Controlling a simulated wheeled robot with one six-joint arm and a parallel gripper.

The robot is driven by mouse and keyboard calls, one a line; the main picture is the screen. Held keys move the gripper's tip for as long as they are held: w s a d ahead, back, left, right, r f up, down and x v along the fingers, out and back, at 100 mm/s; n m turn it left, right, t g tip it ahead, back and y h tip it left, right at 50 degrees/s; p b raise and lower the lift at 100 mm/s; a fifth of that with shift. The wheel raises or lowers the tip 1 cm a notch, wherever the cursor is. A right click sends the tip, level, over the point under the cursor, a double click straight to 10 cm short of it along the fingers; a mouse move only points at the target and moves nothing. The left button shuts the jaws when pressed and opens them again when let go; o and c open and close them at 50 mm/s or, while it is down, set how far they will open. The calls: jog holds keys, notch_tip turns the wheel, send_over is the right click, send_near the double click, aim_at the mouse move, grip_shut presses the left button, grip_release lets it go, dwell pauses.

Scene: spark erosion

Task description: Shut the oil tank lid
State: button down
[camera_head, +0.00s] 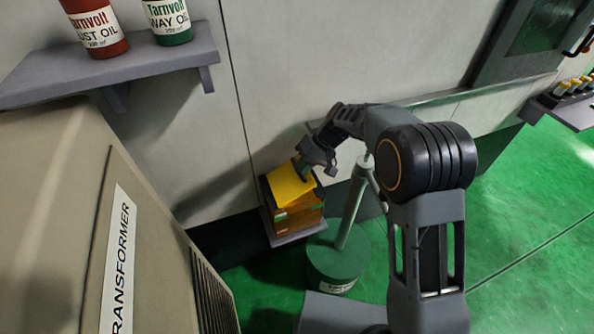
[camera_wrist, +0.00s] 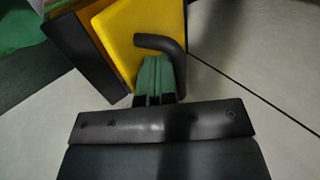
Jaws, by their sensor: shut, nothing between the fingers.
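The oil tank is an orange-brown box (camera_head: 299,213) against the grey wall in the head view. Its yellow lid (camera_head: 288,187) slopes at the top; how far it stands open is hard to tell. In the wrist view the yellow lid (camera_wrist: 137,23) fills the upper middle, with a black bent handle (camera_wrist: 162,43) on its face. My gripper (camera_head: 303,171) is at the lid in the head view. In the wrist view, my gripper's green fingertips (camera_wrist: 154,63) are together, just below the handle and empty. Whether they touch the lid is unclear.
The tank sits on a small grey ledge (camera_head: 292,236). A green drum (camera_head: 340,262) with an upright grey rod (camera_head: 352,212) stands close on its right. The transformer cabinet (camera_head: 150,235) is at left, below a shelf (camera_head: 150,55) with two oil cans. Green floor is clear at right.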

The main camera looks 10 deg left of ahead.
jog(key=shift+w+d+f, duration=0.1)
jog(key=shift+d+f, duration=0.15)
jog(key=shift+f, duration=0.3)
jog(key=shift+b, duration=0.3)
